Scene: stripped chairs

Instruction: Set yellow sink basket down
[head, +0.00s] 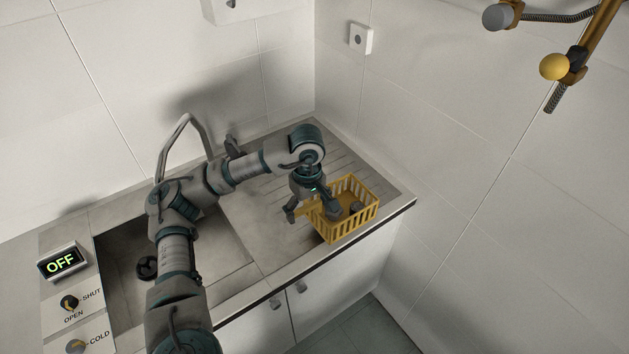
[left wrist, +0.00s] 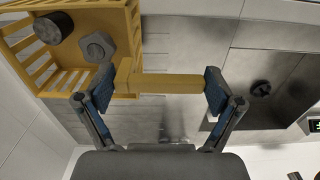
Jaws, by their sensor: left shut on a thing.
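The yellow sink basket (head: 350,232) is an open slatted crate at the right end of the ribbed steel drainboard (head: 258,217), close to the front edge. I cannot tell whether its base touches the board. My left gripper (head: 312,209) is shut on the basket's yellow handle, which sticks out from its left side. In the left wrist view the handle (left wrist: 160,84) spans between both fingertips (left wrist: 161,90). Inside the basket (left wrist: 128,20) lie a dark round piece (left wrist: 47,30) and a grey hexagonal piece (left wrist: 97,47). My right gripper is not in view.
The sink bowl (head: 125,247) with a tall faucet (head: 187,121) lies left of the drainboard. A display reading OFF (head: 62,262) and two knobs stand further left. A tiled wall rises behind and at right. Yellow pipework (head: 585,50) hangs at upper right.

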